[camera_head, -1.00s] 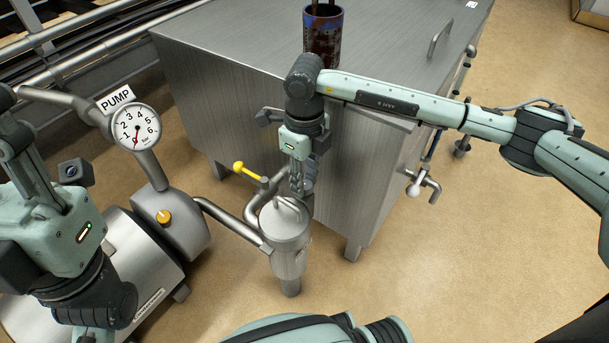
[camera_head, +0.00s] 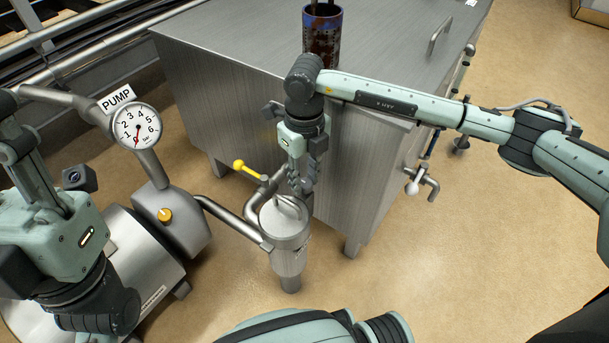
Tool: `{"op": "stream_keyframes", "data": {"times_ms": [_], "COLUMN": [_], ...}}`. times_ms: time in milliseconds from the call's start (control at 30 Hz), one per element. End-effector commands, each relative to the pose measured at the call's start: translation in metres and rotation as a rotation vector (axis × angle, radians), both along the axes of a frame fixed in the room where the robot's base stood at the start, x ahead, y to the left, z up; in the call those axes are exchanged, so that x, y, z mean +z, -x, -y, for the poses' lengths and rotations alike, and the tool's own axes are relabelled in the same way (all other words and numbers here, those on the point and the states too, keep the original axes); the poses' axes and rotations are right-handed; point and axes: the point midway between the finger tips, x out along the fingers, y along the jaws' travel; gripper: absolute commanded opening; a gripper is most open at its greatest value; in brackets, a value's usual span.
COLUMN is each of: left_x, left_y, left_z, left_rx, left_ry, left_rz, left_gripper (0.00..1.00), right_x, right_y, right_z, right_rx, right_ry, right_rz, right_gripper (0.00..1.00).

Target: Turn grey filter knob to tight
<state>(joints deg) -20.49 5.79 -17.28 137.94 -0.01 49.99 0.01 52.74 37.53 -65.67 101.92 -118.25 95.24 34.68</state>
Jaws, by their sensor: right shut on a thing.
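The grey filter (camera_head: 288,254) is an upright steel cylinder beside the front left corner of the steel cabinet. Its grey knob (camera_head: 286,209) is a bar-like handle on the round lid. My right gripper (camera_head: 300,190) reaches down from above and is shut on the knob, with the fingers at the upper side of the lid. The fingers partly cover the knob, and I cannot read any tight mark. My left arm's wrist (camera_head: 100,298) hangs over the pump at the lower left, and its fingers are below the picture edge.
A yellow-handled valve (camera_head: 240,167) stands close left of my right gripper. The pump (camera_head: 170,225) with its gauge (camera_head: 138,126) and orange knob (camera_head: 164,215) is at the left. The steel cabinet (camera_head: 235,110) stands behind the filter, bearing a dark cup (camera_head: 322,35). The floor at right is clear.

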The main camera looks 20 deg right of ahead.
Motion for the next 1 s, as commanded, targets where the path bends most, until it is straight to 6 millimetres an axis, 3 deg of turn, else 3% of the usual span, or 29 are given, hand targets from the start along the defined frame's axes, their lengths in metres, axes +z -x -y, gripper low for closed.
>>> {"op": "stream_keyframes", "data": {"times_ms": [33, 200, 567, 1000], "left_x": [0.0, 0.0, 0.0, -0.001], "left_y": [0.0, 0.0, -0.002, -0.001], "left_z": [0.0, 0.0, 0.0, 0.0], "left_rx": [0.0, 0.0, 0.002, 0.001], "left_ry": [0.0, 0.0, 0.0, -0.001], "left_rz": [0.001, 0.003, 0.003, 0.001], "left_gripper": [0.32, 0.32, 0.32, 0.32], "right_x": [0.0, 0.0, 0.006, 0.091], "right_y": [0.0, 0.0, -0.001, -0.001], "right_z": [0.0, 0.0, 0.0, 0.0], "right_rx": [-0.001, 0.0, 0.001, 0.001], "right_ry": [0.0, 0.0, 0.0, -0.002], "right_rz": [0.0, 0.0, 0.001, 0.004], "right_gripper": [0.29, 0.47, 0.47, 0.47]}}
